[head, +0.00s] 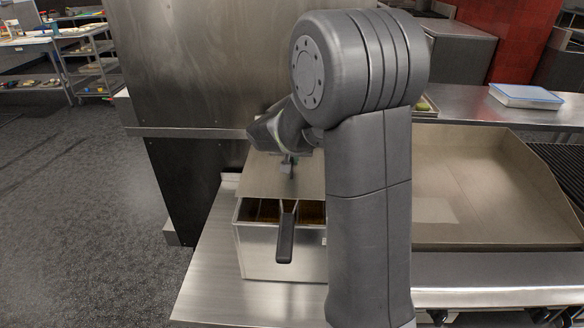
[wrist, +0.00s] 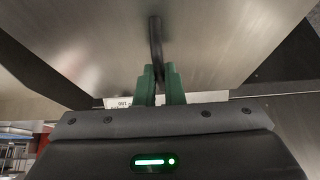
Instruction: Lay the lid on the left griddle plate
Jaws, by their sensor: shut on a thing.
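The lid (head: 262,178) is a flat metal plate, held above the back of a metal box with open compartments. In the wrist view the lid (wrist: 215,40) fills the upper middle, with a dark bar handle (wrist: 155,40) on it. My gripper (head: 289,160) is shut on this handle; its green fingers (wrist: 160,85) pinch the handle's near end. A wide griddle plate (head: 470,185) with raised metal walls lies to the right, bare. My arm hides its left side and the lid's right edge, so I cannot tell where the left plate begins.
The metal box (head: 270,262) stands on a steel counter (head: 225,290), a black handle (head: 286,235) sticking out in front. A blue-lidded container (head: 525,96) rests on the back ledge. A dark slatted grill (head: 565,165) borders the griddle on the right. Floor is clear at left.

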